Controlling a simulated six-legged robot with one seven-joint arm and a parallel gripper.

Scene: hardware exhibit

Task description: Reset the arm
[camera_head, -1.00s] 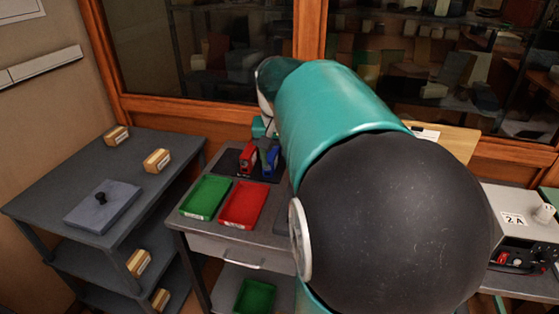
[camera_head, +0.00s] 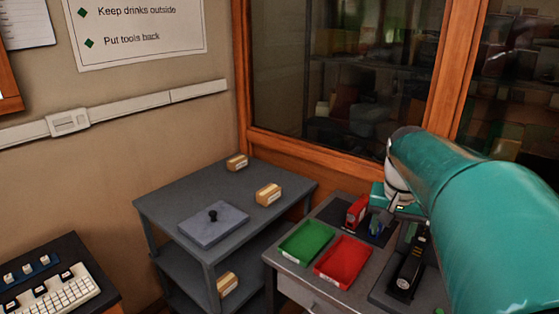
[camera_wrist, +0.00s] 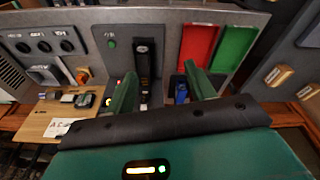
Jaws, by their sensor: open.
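My gripper (camera_wrist: 160,72) is open in the wrist view, its two green fingers spread apart with nothing held between them. It hangs over the grey workbench (camera_wrist: 225,18). A black upright device (camera_wrist: 144,62) stands beyond the left finger, and a blue item (camera_wrist: 180,88) shows near the right finger. In the head view my teal arm reaches in from the right, and its end is over the bench by the red item (camera_head: 356,211). The fingertips are largely hidden there.
A green tray (camera_head: 306,241) and a red tray (camera_head: 342,262) lie on the bench. A grey shelf unit (camera_head: 160,207) with several small boxes stands to its left. A keyboard (camera_head: 65,296) is at lower left. A window (camera_head: 340,70) is behind.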

